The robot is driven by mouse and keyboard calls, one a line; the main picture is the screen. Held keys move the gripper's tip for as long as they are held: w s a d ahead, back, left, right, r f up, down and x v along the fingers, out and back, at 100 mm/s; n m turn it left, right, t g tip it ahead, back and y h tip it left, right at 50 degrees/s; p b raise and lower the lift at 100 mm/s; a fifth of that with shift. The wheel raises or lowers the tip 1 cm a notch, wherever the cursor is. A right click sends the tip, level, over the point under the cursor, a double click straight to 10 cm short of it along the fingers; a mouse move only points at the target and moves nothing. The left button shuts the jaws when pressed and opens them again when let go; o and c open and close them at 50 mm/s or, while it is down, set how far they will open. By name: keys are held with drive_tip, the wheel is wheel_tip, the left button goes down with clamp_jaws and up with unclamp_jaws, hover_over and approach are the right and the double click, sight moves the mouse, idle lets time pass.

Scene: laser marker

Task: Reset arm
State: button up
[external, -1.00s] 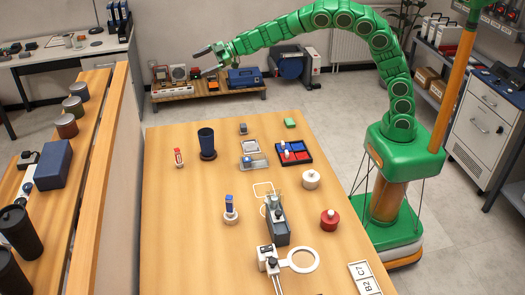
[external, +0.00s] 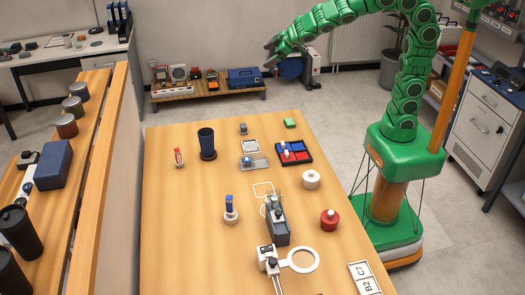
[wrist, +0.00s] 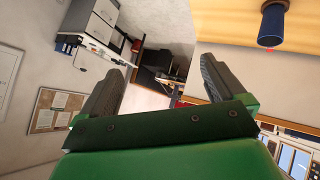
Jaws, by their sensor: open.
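My green arm rises from its base on the right and arches to the left, above the far end of the wooden table (external: 190,250). My gripper (external: 268,55) is in the air beyond the table's far edge, in front of the low bench at the back. In the wrist view my gripper (wrist: 160,80) has its two dark fingers wide apart with nothing between them. The dark blue cup (external: 206,142) stands on the table, and it also shows at the upper right of the wrist view (wrist: 272,22), apart from the fingers.
The table holds a red and blue tray (external: 293,152), a white round container (external: 311,179), a red one (external: 330,219), a grey device (external: 277,225) and a ring-shaped piece (external: 302,260). A low bench (external: 225,90) with equipment stands behind. The air around my gripper looks clear.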

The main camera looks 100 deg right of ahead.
drive_tip(key=s+a+f+g+y, duration=0.1)
drive_tip(key=s+a+f+g, duration=0.2)
drive_tip(key=s, duration=0.9)
drive_tip(key=s+a+f+g+y, duration=0.2)
drive_tip(key=s+a+f+g, duration=0.1)
drive_tip(key=s+a, duration=0.6)
drive_tip(key=s+a+f+g+y, duration=0.2)
drive_tip(key=s+a+f, duration=0.3)
drive_tip(key=s, duration=1.1)
drive_tip(key=shift+s+a+n+g, duration=0.4)
drive_tip(key=shift+a+g, duration=0.3)
drive_tip(key=shift+a, duration=0.3)
drive_tip(key=shift+f, duration=0.1)
